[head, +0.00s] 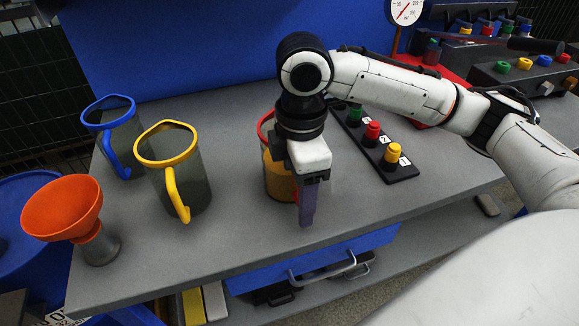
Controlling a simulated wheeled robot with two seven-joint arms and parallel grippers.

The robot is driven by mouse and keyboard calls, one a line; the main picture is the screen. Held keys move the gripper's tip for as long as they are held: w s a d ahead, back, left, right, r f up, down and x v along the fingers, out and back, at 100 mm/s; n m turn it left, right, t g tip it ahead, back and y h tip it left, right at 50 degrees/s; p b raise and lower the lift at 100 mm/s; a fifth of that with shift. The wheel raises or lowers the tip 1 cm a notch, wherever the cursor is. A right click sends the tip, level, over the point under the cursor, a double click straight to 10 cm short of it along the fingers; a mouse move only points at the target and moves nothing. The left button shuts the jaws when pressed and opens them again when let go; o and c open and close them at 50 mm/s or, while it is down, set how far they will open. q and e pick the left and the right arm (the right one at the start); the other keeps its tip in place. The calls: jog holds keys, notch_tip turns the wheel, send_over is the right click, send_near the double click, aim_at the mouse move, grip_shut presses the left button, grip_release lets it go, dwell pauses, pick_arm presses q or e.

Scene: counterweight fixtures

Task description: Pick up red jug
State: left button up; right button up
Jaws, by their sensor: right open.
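The red jug (277,182) stands on the grey bench near the middle. Its red rim shows at the left of my right wrist, and an orange-yellow filling shows through its clear wall. I cannot tell whether a finger touches the jug. My left gripper is not in view.
A yellow-rimmed jug (190,180) and a blue-rimmed jug (122,140) stand to the left. An orange funnel (62,207) is near the left edge. A black strip (402,172) with coloured knobs lies right of the jug. The front bench surface is clear.

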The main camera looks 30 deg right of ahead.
grip_shut()
jog(key=shift+r, duration=0.1)
jog(key=shift+r, duration=0.15)
jog(key=shift+r, duration=0.75)
notch_tip(320, 180, up, 4)
jog(key=shift+w+f+p, duration=0.1)
jog(key=shift+f+p, duration=0.1)
jog(key=shift+p, duration=0.25)
jog(key=shift+r+p, duration=0.6)
jog(key=shift+r, duration=1.65)
